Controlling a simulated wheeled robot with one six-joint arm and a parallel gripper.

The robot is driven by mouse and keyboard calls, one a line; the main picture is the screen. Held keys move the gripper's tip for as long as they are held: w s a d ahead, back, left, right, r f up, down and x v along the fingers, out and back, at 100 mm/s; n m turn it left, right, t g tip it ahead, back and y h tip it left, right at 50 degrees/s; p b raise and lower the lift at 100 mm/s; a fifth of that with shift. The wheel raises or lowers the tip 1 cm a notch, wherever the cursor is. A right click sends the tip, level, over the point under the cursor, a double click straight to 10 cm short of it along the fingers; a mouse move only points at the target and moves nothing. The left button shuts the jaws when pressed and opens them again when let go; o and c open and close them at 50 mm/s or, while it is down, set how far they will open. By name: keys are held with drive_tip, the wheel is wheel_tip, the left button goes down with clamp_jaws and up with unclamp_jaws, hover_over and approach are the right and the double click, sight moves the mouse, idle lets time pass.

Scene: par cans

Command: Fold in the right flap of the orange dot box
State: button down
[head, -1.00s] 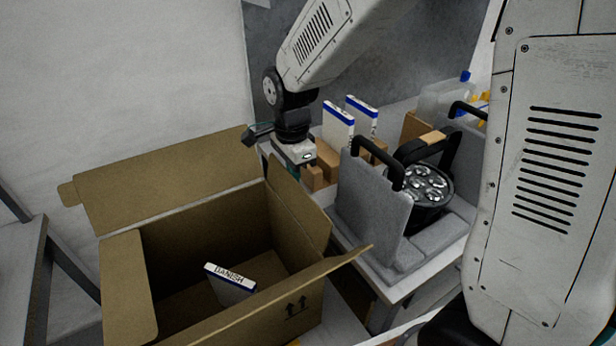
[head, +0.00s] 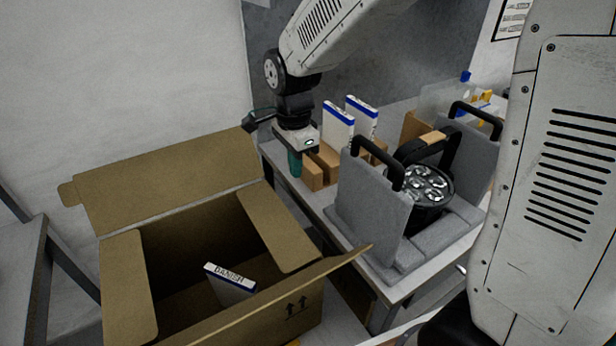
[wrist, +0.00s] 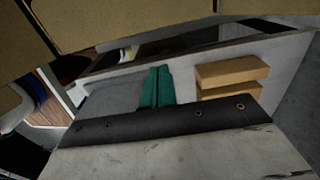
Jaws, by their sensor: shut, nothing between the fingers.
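The open brown cardboard box (head: 296,300) stands at the lower left of the head view. Its right flap (head: 279,230) slopes inward over the right part of the opening. The left flap (head: 128,285) also leans in. The far flap (head: 165,180) stands up and the near flap (head: 285,300) sticks outward. My gripper (head: 295,165) is beyond the box's right far corner, pointing down, apart from the right flap. Its teal fingers are together and empty in the wrist view (wrist: 157,87). A sliver of orange shows low on the box front, mostly cut off.
A white and blue carton (head: 230,278) lies inside the box. The table (head: 405,285) right of the box holds grey foam blocks (head: 370,205), a par can (head: 428,185), brown blocks (head: 318,168) and upright white-blue cartons (head: 337,130). A grey frame (head: 40,270) stands at left.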

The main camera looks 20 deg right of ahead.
wheel_tip(320, 180, up, 9)
idle(0.7)
drive_tip(key=shift+d+r, duration=0.1)
drive_tip(key=s+d+n, duration=0.5)
drive_tip(key=s+n, duration=0.3)
drive_tip(key=s, duration=0.4)
drive_tip(key=s+d+r+n+t, duration=0.1)
drive_tip(key=s+d+n, duration=0.4)
drive_tip(key=s, duration=0.7)
drive_tip(key=n, duration=0.2)
drive_tip(key=shift+s+r+n, duration=0.25)
drive_tip(key=shift+s+n, duration=0.1)
drive_tip(key=shift+n, duration=0.05)
drive_tip(key=shift+s, duration=0.1)
